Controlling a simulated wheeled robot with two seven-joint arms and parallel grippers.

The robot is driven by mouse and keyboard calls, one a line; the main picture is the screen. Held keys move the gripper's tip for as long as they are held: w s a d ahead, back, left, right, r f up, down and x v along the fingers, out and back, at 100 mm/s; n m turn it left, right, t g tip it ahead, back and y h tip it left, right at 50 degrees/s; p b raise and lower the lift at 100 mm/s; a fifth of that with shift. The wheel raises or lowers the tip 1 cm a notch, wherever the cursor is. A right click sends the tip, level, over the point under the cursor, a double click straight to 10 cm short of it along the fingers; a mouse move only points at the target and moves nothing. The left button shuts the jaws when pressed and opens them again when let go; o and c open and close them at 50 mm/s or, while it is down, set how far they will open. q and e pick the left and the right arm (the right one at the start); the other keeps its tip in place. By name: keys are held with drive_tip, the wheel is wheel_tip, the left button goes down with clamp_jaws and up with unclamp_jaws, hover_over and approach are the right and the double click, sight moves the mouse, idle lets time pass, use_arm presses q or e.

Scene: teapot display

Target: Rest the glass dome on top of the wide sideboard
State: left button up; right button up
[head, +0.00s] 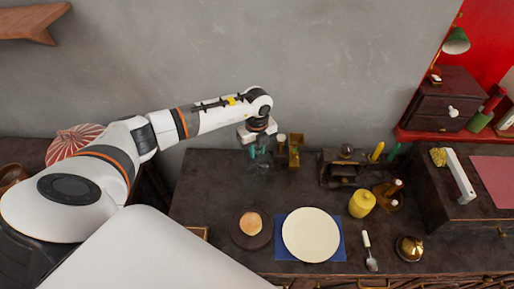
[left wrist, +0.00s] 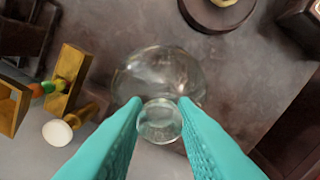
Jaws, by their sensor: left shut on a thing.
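The clear glass dome (left wrist: 158,75) with its round knob (left wrist: 160,122) shows in the left wrist view. My left gripper (head: 260,153) points down at the back left of the wide dark sideboard (head: 198,190). Its teal fingers (left wrist: 160,104) are shut on the dome's knob, one on each side. In the head view the dome is hard to make out below the fingers. I cannot tell whether its rim touches the sideboard top. My right gripper is not in view.
Brass-coloured pieces (head: 295,150) and a white-topped item stand close right of the gripper. A bun on a dark round board (head: 236,236), a cream plate (head: 310,255) on a blue mat and a yellow jar (head: 362,204) lie nearer. The sideboard's left part is bare.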

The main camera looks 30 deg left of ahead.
use_arm(q)
drive_tip(key=shift+f+b, duration=0.45)
drive_tip(key=shift+f, duration=0.1)
idle(0.4)
drive_tip(key=o, duration=1.5)
drive_tip(key=shift+o, duration=0.2)
drive_tip(key=shift+r, duration=0.1)
drive_tip(key=shift+r+p, duration=2.45)
drive_tip(key=shift+r, duration=0.5)
drive_tip(key=shift+s+f, duration=0.1)
